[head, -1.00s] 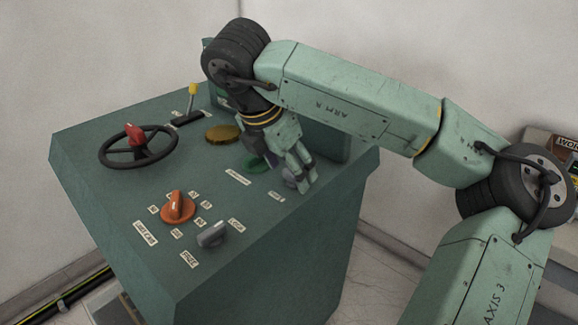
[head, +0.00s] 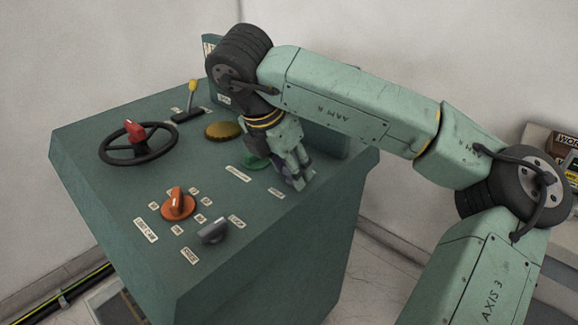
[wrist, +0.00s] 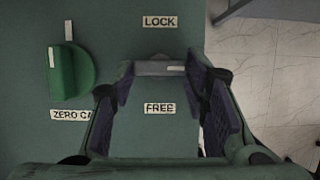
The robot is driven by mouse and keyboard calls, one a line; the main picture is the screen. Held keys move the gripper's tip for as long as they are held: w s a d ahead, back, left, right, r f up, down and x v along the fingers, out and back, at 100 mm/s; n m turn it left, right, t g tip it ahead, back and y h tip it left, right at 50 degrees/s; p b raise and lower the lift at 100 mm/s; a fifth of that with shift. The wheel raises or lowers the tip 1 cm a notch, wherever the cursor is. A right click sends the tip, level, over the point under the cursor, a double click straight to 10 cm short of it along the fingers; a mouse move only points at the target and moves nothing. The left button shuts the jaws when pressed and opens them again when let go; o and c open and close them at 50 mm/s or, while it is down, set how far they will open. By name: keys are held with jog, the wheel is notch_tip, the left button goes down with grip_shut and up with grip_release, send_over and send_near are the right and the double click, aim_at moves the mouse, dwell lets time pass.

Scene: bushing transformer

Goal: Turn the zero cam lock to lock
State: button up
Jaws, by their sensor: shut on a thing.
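The zero cam lock is a small grey knob (wrist: 150,68) in the wrist view, between the LOCK label (wrist: 158,21) above and the FREE label (wrist: 160,108) below. Its bar lies crosswise, with a white mark toward its right end, at neither label. My gripper (wrist: 160,74) is shut on the knob, one fingertip at each end of the bar. In the head view my gripper (head: 298,182) is down at the panel's right edge and hides the knob. The green zero cam knob (wrist: 72,75) is to the left, clear of my fingers.
The sloped green panel (head: 110,190) also carries an orange selector (head: 177,203), another grey knob (head: 212,232), a black handwheel (head: 138,145), a yellow-tipped lever (head: 192,92) and a brass cap (head: 223,130). Open floor (wrist: 265,70) lies beyond its right edge.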

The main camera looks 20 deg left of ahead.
jog(key=shift+c, duration=1.1)
jog(key=n+b, duration=0.1)
jog(key=n+y+b, duration=0.1)
jog(key=b, duration=0.1)
jog(key=shift+d+f+n, duration=0.2)
jog(key=shift+f+n, duration=0.05)
jog(key=shift+n, duration=0.05)
jog(key=n+b, duration=0.1)
jog(key=n+y+b, duration=0.1)
jog(key=n, duration=0.1)
jog(key=n+y+b, duration=0.1)
jog(key=n+b, duration=0.1)
jog(key=shift+d+r, duration=0.15)
jog(key=shift+d, duration=0.15)
jog(key=n+y, duration=0.1)
jog(key=n, duration=0.2)
jog(key=n+g+y, duration=0.1)
jog(key=n, duration=0.1)
jog(key=shift+w+d+r+n, duration=0.15)
jog(key=shift+d+n, duration=0.05)
jog(key=shift+n, duration=0.2)
jog(key=shift+w+d+n+g+y+p, duration=0.15)
jog(key=shift+n+g, duration=0.3)
jog(key=shift+n, duration=0.65)
jog(key=shift+w+a+n+g+y+p, duration=0.1)
jog(key=shift+n+g+y+p, duration=0.25)
jog(key=shift+n, duration=0.75)
